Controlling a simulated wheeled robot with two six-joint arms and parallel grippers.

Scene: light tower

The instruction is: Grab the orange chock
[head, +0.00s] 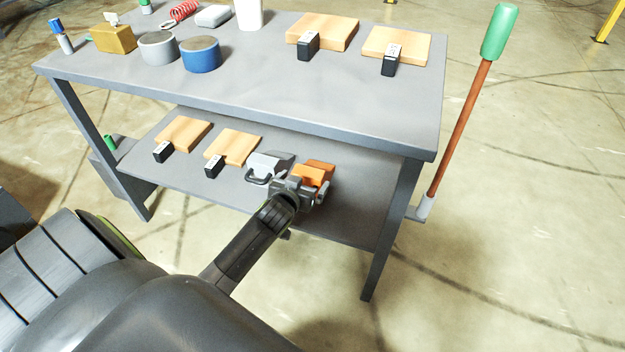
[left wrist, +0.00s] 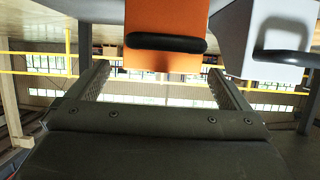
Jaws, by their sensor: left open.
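The orange chock (head: 316,171) sits on the lower shelf of the grey table, at the right end of a row of things. It has a dark handle on its near side, which shows in the left wrist view, where the orange chock (left wrist: 166,20) is at the top middle. My left gripper (head: 308,190) is right in front of the chock in the head view. In the left wrist view the left gripper (left wrist: 155,82) has its two fingers wide apart, with the chock's handle above the gap between them and nothing held. My right gripper is not in view.
A grey-white chock (head: 268,166) with a dark handle stands close to the left of the orange one. Wooden blocks (head: 232,146) lie farther left on the lower shelf (head: 345,212). The tabletop (head: 262,85) overhangs behind. A green-handled pole (head: 465,120) stands at the right.

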